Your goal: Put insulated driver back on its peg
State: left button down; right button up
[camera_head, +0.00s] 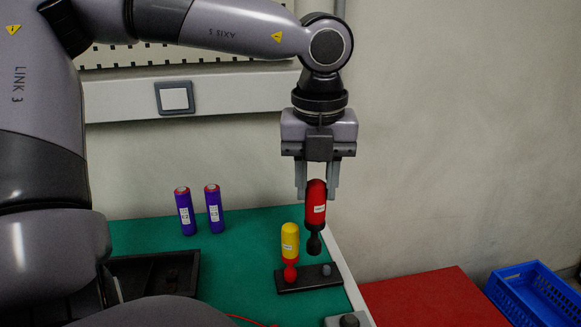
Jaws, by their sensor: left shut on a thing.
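My left gripper (317,187) comes down from above and is shut on a red driver with a black lower end (315,205). The driver hangs upright, with its black end low over the black peg base (312,281). A yellow driver with a red lower end (290,245) stands on the left part of that base. A small grey peg tip (326,270) shows bare at the right part of the base. The held driver's tip appears above and slightly left of this peg; I cannot tell the exact gap. My right gripper is not in view.
Two purple cylinders (214,209) stand on the green mat (240,265) at the back left. A black tray (150,272) lies at the left, partly behind my arm. A red surface (430,300) and a blue crate (540,294) are at the right.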

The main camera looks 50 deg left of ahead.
pick_arm(q)
jog(key=w+a+f+m+p, duration=0.1)
jog(key=w+a+f+p, duration=0.1)
jog(key=w+f, duration=0.4)
jog(key=shift+w+a+f+m+p, duration=0.35)
jog(key=shift+f+p, duration=0.25)
jog(key=shift+f, duration=1.05)
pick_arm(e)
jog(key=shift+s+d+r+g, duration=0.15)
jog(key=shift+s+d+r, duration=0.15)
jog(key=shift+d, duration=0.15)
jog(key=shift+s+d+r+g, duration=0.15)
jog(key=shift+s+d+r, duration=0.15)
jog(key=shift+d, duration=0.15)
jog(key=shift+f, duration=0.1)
pick_arm(q)
jog(key=f+b, duration=0.2)
jog(key=shift+b, duration=0.3)
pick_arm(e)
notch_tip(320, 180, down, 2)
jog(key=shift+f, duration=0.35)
pick_arm(q)
jog(key=shift+f+b, duration=0.15)
jog(key=shift+b, duration=0.6)
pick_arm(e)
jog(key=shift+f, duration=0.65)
